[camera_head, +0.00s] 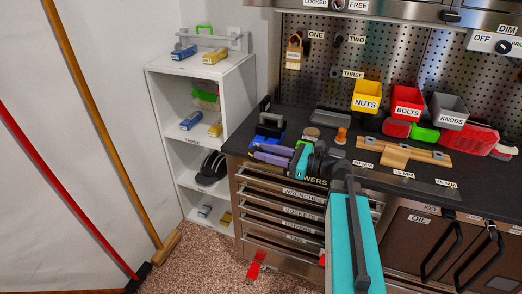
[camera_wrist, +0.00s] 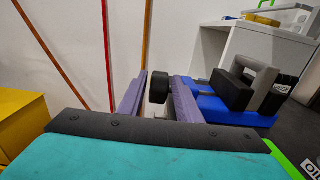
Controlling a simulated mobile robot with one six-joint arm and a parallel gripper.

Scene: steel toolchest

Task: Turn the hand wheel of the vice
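The blue vice (camera_head: 262,134) stands at the left end of the dark worktop. It also shows in the wrist view (camera_wrist: 240,108) with black jaws and a grey part on top. Its hand wheel (camera_wrist: 158,87), a small black round piece, shows in the wrist view on a thin rod left of the blue body. In the head view I cannot make out the wheel. My gripper (camera_head: 254,151) has purple fingers, which are apart. In the wrist view the wheel appears between the fingers (camera_wrist: 162,76), close to the right one. I cannot tell whether they touch it.
A white shelf unit (camera_head: 162,110) stands left of the chest. An orange knob-like object (camera_head: 341,136) and a wooden rack (camera_head: 400,152) are on the worktop. Yellow (camera_head: 367,95), red (camera_head: 406,100) and grey (camera_head: 449,109) bins hang behind. Two long poles lean on the wall at left.

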